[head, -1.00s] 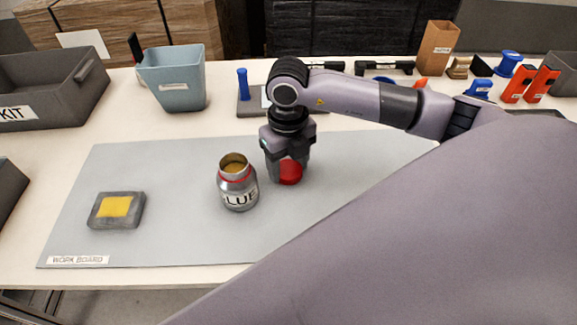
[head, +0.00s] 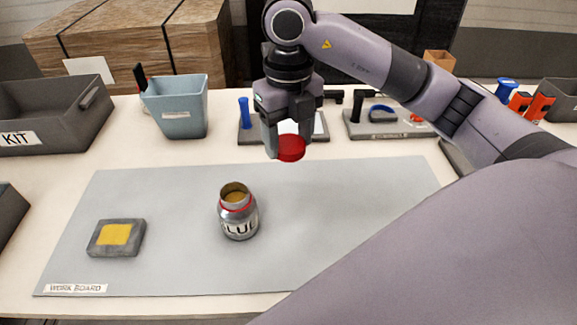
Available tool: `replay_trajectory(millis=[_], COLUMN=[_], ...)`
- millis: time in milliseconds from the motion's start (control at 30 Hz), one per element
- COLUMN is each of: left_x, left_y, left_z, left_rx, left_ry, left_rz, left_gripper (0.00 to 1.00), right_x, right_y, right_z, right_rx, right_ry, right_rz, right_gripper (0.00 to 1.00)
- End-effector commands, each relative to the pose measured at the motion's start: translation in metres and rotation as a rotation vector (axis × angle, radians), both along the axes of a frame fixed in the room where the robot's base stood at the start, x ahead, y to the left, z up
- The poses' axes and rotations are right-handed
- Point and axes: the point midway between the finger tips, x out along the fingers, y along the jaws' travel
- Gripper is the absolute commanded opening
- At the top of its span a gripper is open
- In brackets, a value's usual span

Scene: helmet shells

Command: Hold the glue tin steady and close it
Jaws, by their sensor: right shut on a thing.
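The glue tin (head: 238,214) stands upright and open on the grey work board (head: 350,220). It is a silver tin with a GLUE label, a red ring at its neck and a yellowish inside. My right gripper (head: 289,150) is shut on the red lid (head: 291,148). It holds the lid in the air, above and to the right of the tin, apart from it. My left gripper is not in the head view.
A grey block with a yellow pad (head: 115,235) lies at the board's left. A blue-grey bin (head: 178,110) stands behind the board, with a KIT crate (head: 45,115) at the far left. Tool holders (head: 385,125) line the back. The board's right side is clear.

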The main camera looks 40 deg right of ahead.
Motion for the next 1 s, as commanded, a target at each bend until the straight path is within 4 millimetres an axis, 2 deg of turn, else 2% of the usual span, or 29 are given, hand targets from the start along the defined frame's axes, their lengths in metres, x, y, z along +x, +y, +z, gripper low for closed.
replay_trajectory(millis=[33,100,333,833,867,900,1000], left_x=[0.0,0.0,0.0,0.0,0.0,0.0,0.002], left_y=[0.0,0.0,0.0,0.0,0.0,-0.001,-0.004], left_z=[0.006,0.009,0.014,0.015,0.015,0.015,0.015], left_rx=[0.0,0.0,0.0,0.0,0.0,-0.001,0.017], left_ry=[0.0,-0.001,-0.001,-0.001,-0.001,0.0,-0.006], left_rz=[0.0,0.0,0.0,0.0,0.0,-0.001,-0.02], left_gripper=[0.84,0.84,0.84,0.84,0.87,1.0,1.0], right_x=[0.001,0.001,0.0,0.0,0.0,0.0,0.003], right_y=[0.0,-0.001,0.0,0.0,0.0,0.0,0.003], right_z=[0.014,0.025,0.049,0.055,0.055,0.055,0.054], right_rx=[-0.002,-0.002,-0.001,0.0,0.0,0.0,0.0], right_ry=[-0.005,-0.004,0.0,0.002,0.002,0.001,0.001], right_rz=[0.0,-0.001,-0.001,-0.001,-0.001,-0.001,-0.004], right_gripper=[0.31,0.31,0.31,0.31,0.31,0.31,0.31])
